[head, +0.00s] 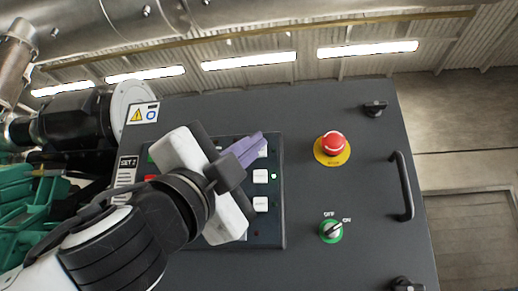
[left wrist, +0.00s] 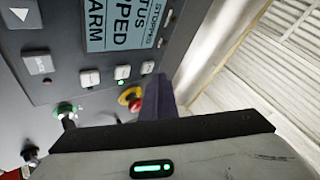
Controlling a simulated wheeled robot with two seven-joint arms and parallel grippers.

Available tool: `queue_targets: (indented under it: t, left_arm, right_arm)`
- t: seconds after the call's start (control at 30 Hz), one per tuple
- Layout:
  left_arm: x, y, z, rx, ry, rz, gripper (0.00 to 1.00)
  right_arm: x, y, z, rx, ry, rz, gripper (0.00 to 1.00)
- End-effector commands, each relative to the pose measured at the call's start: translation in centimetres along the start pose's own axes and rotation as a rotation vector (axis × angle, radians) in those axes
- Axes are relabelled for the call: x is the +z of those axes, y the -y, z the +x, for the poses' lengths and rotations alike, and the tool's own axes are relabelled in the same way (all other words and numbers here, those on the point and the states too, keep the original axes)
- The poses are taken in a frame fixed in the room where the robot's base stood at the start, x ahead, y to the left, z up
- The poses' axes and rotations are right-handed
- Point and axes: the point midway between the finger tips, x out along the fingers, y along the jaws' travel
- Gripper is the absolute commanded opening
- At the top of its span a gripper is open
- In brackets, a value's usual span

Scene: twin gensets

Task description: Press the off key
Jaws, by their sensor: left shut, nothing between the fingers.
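The control panel (head: 265,230) is a dark keypad plate on the grey cabinet front, with white square keys in a column. A middle white key (head: 260,176) has a lit green lamp beside it, and a lower white key (head: 260,204) is below. In the left wrist view, white keys (left wrist: 90,78) sit beside a display reading "STOPPED" and "ALARM". I cannot read which key is off. My left gripper (head: 250,147) is shut and empty, its purple fingertips overlapping the top white key; contact cannot be told. The gripper and wrist hide much of the panel. My right gripper is not in view.
A red emergency stop (head: 333,144) on a yellow disc and a green OFF/ON selector knob (head: 331,230) are right of the panel. A black door handle (head: 402,186) stands out farther right. Pipes and green machinery (head: 35,200) crowd the left.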

Motion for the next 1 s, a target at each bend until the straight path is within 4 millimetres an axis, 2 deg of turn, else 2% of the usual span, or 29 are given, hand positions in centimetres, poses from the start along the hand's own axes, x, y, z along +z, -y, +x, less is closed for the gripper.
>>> queue_targets:
  t: [1.0]
  left_arm:
    - [0.53,-0.55,0.77,0.000,-0.001,0.000,0.00]
  right_arm:
    - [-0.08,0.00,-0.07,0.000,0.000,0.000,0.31]
